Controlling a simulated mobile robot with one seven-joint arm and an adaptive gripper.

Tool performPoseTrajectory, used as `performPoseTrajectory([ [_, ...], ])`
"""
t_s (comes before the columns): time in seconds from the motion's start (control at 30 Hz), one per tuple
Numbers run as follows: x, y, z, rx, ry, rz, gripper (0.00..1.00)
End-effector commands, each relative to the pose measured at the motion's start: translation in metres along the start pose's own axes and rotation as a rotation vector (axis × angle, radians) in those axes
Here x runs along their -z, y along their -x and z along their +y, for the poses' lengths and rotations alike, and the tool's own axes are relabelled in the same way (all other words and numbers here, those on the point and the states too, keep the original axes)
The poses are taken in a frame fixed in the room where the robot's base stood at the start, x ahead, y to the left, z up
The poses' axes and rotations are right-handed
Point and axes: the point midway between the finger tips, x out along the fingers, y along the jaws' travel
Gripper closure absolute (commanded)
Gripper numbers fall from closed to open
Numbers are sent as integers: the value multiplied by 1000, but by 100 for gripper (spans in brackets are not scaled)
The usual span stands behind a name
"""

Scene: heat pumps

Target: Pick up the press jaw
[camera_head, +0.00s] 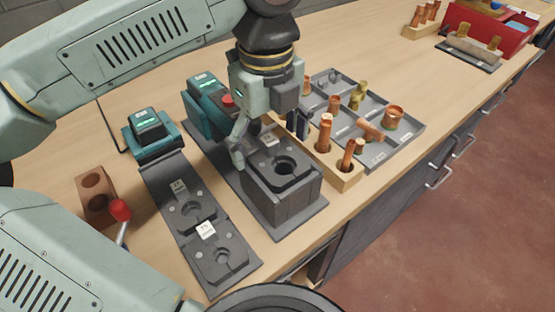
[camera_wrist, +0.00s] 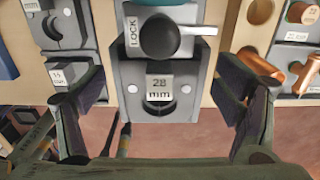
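The press jaw (camera_head: 285,187) is a dark grey block with a round opening and pale pins, at the front end of the teal press tool (camera_head: 203,105). In the wrist view the jaw (camera_wrist: 130,72) carries a "28 mm" label and lies below a "LOCK" knob. My gripper (camera_head: 270,136) is open above the back part of the jaw, pointing down. In the wrist view my gripper (camera_wrist: 160,80) has one finger on each side of the jaw, with visible gaps. The gripper hides the joint between jaw and tool in the head view.
Two other labelled jaws lie on a dark plate (camera_head: 234,285) to the left. A wooden block (camera_head: 345,184) with copper fittings stands close to the right, before a grey fittings tray (camera_head: 408,138). A red-handled tool (camera_head: 120,211) is at left. The bench's front edge is near.

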Motion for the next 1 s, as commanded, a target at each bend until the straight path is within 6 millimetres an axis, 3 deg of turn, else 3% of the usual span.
performPoseTrajectory([
  [1.0, 0, 0, 0, 0, 0, 0, 86],
])
